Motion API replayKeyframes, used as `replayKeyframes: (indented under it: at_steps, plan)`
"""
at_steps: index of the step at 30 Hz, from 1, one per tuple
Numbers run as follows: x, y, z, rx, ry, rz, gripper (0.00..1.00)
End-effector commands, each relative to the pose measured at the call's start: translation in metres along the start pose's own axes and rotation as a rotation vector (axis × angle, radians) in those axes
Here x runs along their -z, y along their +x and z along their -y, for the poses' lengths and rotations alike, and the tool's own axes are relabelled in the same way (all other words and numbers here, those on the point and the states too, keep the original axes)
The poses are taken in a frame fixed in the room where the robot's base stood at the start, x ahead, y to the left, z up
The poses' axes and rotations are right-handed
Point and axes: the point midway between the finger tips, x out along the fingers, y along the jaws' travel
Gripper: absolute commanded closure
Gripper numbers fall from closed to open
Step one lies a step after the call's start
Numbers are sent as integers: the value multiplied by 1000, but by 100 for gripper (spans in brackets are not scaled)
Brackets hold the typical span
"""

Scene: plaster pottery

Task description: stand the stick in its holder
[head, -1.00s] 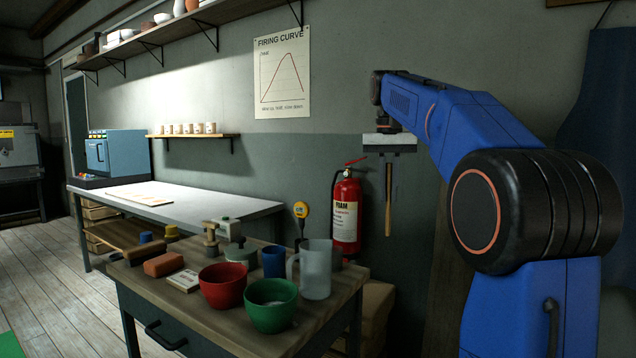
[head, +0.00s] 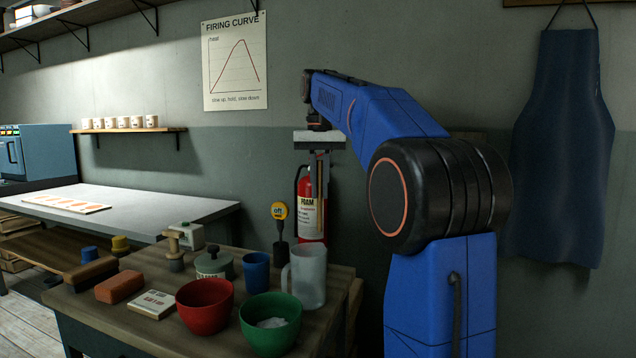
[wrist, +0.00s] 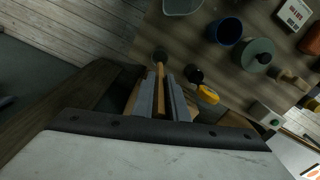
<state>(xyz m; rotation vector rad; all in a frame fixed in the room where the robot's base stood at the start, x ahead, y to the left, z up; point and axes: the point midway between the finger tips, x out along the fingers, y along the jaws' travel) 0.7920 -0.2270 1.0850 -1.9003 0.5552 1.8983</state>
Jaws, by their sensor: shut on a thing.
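My gripper (head: 318,190) points down behind the frosted jug, at the back right of the small table. It is shut on a thin wooden stick (head: 320,217), which hangs roughly upright. In the wrist view the stick (wrist: 159,88) shows between the two grey fingers (wrist: 160,98). The head view does not show the holder clearly; the jug is in front of that spot.
The frosted jug (head: 307,275), blue cup (head: 256,272), green bowl (head: 270,322) and red bowl (head: 205,306) crowd the small table (head: 100,325). A yellow dial on a dark stand (head: 279,212) is just left of the gripper. A fire extinguisher (head: 306,220) hangs behind.

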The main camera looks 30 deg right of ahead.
Motion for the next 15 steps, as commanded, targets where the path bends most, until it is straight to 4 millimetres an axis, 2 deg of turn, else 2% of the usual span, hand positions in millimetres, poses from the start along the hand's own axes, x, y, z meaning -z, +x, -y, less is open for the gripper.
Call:
replayKeyframes:
  at_steps: [15]
  plan:
    - [0, 34, 0, 0, 0, 0, 100]
